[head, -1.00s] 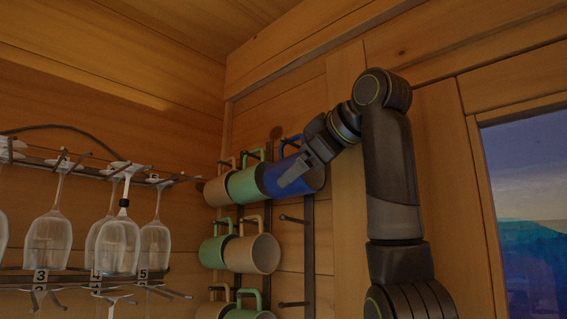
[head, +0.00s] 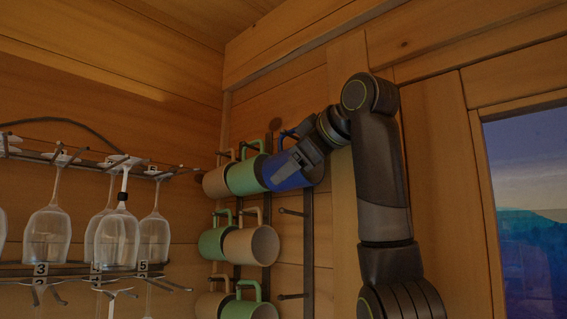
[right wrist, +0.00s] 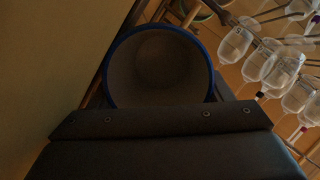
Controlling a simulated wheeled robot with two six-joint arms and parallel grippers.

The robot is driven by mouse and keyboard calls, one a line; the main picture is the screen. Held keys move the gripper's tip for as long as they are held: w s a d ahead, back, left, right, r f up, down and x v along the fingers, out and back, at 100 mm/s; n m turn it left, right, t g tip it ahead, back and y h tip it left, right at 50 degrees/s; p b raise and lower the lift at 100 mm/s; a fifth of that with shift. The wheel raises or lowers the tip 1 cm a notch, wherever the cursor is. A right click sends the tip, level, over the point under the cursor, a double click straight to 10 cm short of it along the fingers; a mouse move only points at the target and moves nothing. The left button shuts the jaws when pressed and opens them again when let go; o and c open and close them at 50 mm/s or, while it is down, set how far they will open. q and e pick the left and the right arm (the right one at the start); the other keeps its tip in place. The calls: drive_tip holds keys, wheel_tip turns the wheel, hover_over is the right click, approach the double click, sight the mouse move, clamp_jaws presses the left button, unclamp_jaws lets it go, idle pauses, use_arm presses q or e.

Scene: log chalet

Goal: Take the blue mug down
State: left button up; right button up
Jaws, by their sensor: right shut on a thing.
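The blue mug (head: 284,174) is at the right end of the top row of mugs on the wall rack. My right gripper (head: 300,163) is shut on it, with the fingers across its side. Its handle shows above the body, near the top peg; I cannot tell whether it still rests on the peg. In the right wrist view, the round opening and blue rim of the mug (right wrist: 160,68) face the camera, with a pale inside. The dark gripper body covers the mug's lower part there. My left gripper is not in view.
A green mug (head: 243,178) hangs close against the blue mug's left side. More green and tan mugs hang in rows below. Empty pegs (head: 292,212) stick out beneath the blue mug. Wine glasses (head: 118,240) hang at left; a window (head: 530,200) is at right.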

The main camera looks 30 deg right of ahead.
drive_tip(key=shift+r, duration=0.1)
drive_tip(key=shift+r, duration=0.6)
drive_tip(key=s+a+b, duration=0.3)
drive_tip(key=a, duration=0.5)
drive_tip(key=s+a+b, duration=0.3)
drive_tip(key=a+b, duration=0.1)
drive_tip(key=a, duration=0.5)
